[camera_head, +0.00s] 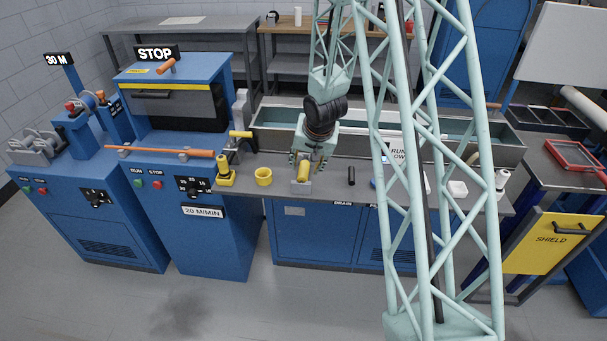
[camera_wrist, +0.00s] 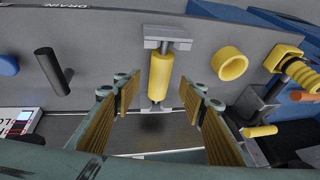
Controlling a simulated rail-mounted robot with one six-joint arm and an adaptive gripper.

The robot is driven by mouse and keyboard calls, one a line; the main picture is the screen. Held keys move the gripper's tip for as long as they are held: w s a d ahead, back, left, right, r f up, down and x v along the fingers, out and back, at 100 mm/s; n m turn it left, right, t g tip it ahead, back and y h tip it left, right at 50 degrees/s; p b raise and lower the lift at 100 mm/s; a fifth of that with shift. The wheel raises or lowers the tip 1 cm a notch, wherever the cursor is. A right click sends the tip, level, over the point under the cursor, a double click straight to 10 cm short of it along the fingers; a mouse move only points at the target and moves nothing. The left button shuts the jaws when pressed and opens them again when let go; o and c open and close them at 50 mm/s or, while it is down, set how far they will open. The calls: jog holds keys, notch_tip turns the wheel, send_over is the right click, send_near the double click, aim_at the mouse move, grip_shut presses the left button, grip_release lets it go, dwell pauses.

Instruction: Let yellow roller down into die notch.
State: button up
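The yellow roller (camera_wrist: 160,76) sits lengthwise between two ends of a grey metal holder (camera_wrist: 167,34) on the bench. In the head view the roller (camera_head: 304,172) shows just below my gripper (camera_head: 309,160), with a grey block (camera_head: 301,187) at its near end. My gripper (camera_wrist: 160,88) is open. Its two ribbed fingers stand on either side of the roller in the wrist view, with a visible gap on both sides. I cannot tell how far above the roller the fingertips are. I cannot make out a separate die notch.
A yellow ring (camera_head: 264,177) stands left of the roller, and a yellow coiled piece (camera_head: 225,172) farther left. A long grey trough (camera_head: 275,132) runs behind. Bench surface between these is clear.

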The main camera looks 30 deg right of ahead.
aim_at(304, 170)
jog(key=shift+f, duration=0.1)
jog(key=shift+b+x, duration=0.75)
jog(key=shift+x, duration=1.75)
jog(key=shift+d, duration=0.1)
jog(key=shift+c, duration=0.2)
jog(key=c, duration=0.9)
jog(key=shift+w+r, duration=0.1)
jog(key=shift+r, duration=0.1)
jog(key=shift+c, duration=0.2)
jog(key=shift+r+p, duration=2.85)
jog(key=shift+r, duration=2)
